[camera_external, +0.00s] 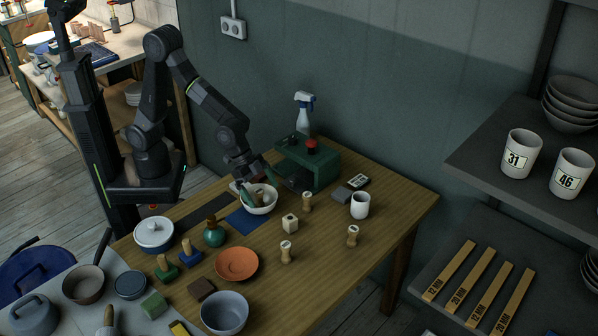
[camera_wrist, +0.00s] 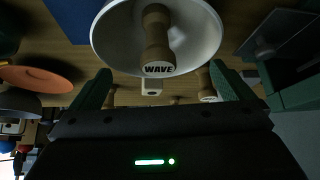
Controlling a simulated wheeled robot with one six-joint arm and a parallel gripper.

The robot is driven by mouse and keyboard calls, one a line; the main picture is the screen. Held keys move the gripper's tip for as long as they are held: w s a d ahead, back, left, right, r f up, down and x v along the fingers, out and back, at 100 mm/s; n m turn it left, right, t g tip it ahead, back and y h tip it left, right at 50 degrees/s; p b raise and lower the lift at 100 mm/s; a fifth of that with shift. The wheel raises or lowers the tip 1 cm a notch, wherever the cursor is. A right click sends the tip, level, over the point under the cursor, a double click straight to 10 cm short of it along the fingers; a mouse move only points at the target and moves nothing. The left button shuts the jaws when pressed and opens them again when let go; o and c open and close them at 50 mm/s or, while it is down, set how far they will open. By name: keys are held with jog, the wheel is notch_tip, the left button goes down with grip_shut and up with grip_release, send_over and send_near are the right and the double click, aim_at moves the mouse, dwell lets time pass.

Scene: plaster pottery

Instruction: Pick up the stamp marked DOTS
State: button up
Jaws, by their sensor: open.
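In the wrist view a wooden stamp marked WAVE (camera_wrist: 158,42) lies in a white bowl (camera_wrist: 204,45), which also shows in the external view (camera_external: 262,208). My gripper (camera_wrist: 165,82) is open, its green fingers on either side of the picture, with nothing seen between them. In the external view it is at the white bowl (camera_external: 250,188). Other wooden stamps stand on the table: one right of the bowl (camera_external: 307,202), one nearer the front (camera_external: 286,252) and one at the right (camera_external: 352,236). No mark reading DOTS is legible in either view.
A green box with a red button (camera_external: 318,168) stands behind the bowl. The table's right front is clear.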

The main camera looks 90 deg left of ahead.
jog(key=c, duration=1)
notch_tip(320, 180, up, 14)
jog(key=f, duration=0.1)
jog(key=r+n+g+y+p, duration=0.2)
jog(key=n+p, duration=0.1)
jog(key=p, duration=1)
send_over(286, 245)
jog(key=s+a, duration=0.2)
jog(key=s, duration=0.2)
jog(key=shift+y, duration=0.3)
jog(key=x, duration=0.8)
jog(key=s+x, duration=0.1)
jog(key=x, duration=0.4)
jog(key=shift+s+a+f, duration=0.15)
jog(key=shift+a, duration=0.2)
jog(key=shift+d+p+x, duration=0.2)
jog(key=shift+p+x, duration=0.2)
jog(key=shift+x, duration=1.25)
jog(key=shift+d+p+x, duration=0.2)
jog(key=shift+p+x, duration=0.2)
jog(key=shift+x, duration=1.25)
